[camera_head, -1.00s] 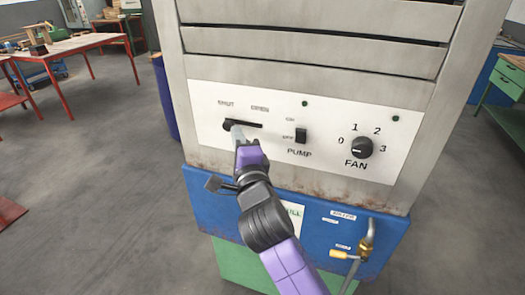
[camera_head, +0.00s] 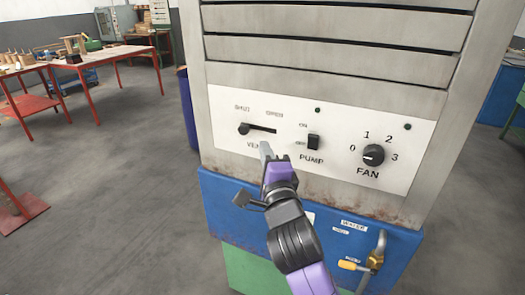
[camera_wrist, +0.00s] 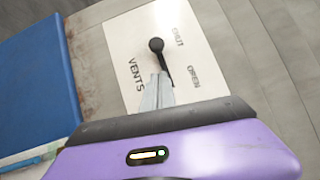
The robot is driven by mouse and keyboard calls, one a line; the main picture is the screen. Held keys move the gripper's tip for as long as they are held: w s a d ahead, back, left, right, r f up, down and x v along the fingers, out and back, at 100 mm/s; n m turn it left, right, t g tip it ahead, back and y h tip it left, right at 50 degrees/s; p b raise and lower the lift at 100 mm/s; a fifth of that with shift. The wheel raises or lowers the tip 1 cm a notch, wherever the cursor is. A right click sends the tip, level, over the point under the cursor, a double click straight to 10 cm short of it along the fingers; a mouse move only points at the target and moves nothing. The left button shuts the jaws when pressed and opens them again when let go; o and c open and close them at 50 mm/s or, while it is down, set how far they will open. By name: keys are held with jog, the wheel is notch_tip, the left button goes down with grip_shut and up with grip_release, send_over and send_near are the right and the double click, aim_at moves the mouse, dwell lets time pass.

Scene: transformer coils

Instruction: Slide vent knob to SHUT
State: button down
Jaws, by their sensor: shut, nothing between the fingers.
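The black vent knob (camera_head: 244,128) sits at the left end of its slot, below the SHUT label, on the white control panel (camera_head: 225,105). In the wrist view the knob (camera_wrist: 156,44) is a round black ball at the far end of the dark slot, on the SHUT side. My gripper (camera_head: 264,148) is shut and empty. Its fingertips are below and right of the knob, clear of it. In the wrist view the closed grey fingers (camera_wrist: 158,78) point towards the slot, near the VENTS label and short of the knob.
The pump switch (camera_head: 313,142) and fan knob (camera_head: 373,155) are right of the slot on the same panel. A blue box (camera_head: 225,200) with a brass valve (camera_head: 376,260) is below. Red tables (camera_head: 110,55) stand far left, with open floor between.

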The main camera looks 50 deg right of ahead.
jog(key=r+b+v, duration=0.1)
jog(key=v, duration=0.7)
jog(key=shift+s+f+b, duration=0.2)
jog(key=shift+f+b, duration=0.2)
jog(key=shift+f, duration=0.05)
jog(key=s+a+f+n+t+y+p, duration=0.1)
jog(key=s+a+f+n+t+y, duration=0.2)
jog(key=a+n, duration=0.5)
jog(key=s+a+f+n+t+y+p, duration=0.1)
jog(key=s+a+n+y, duration=0.25)
jog(key=n, duration=0.75)
jog(key=s+a+f+n+g+y+p, duration=0.2)
jog(key=s+f+n, duration=0.1)
jog(key=s, duration=0.8)
jog(key=s+a+f+n+g+y+p, duration=0.2)
jog(key=s+a+f+n+g, duration=0.1)
jog(key=s, duration=0.8)
notch_tip(320, 180, down, 3)
jog(key=shift+r+n, duration=0.2)
jog(key=shift+n, duration=0.4)
